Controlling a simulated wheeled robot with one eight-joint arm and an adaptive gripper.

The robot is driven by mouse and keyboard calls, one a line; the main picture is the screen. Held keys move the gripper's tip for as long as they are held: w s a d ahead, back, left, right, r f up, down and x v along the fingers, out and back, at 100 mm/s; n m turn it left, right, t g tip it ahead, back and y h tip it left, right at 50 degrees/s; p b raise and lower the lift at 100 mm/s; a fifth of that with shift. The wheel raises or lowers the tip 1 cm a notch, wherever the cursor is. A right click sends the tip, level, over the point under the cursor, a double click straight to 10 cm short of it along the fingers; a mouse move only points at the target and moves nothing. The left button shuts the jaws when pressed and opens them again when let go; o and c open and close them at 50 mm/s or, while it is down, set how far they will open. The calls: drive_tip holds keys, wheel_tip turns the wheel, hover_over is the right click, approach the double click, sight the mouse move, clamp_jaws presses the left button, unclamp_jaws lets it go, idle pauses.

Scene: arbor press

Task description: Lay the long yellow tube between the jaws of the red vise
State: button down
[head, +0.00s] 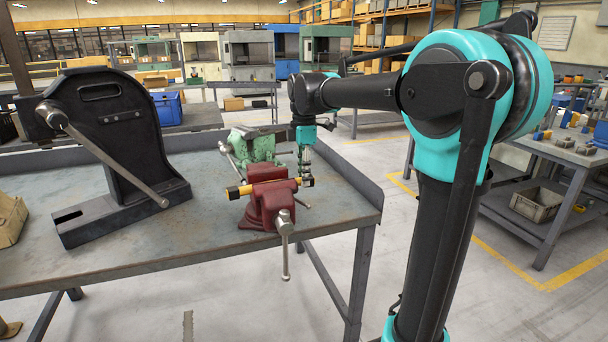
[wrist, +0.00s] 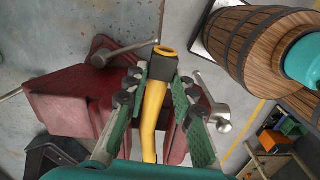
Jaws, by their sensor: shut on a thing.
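The red vise (head: 262,208) stands near the front right of the workbench, its handle hanging over the front edge. The long yellow tube (head: 247,189), with dark bands near its ends, lies roughly level across the top of the vise. My gripper (head: 306,180) reaches down at the right side of the vise and is shut on the tube near its right end. In the wrist view the tube (wrist: 153,112) runs between my green finger pads, with red vise body (wrist: 70,98) on both sides. I cannot tell whether the tube sits down between the jaws or just above them.
A green vise (head: 255,145) stands right behind the red one. A black arbor press (head: 115,135) with a long lever stands on the left of the workbench (head: 150,240). A raised lip (head: 355,185) runs along the bench's right edge. The bench between press and vise is clear.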

drive_tip(key=shift+f, duration=0.3)
drive_tip(key=c, duration=1.2)
unclamp_jaws()
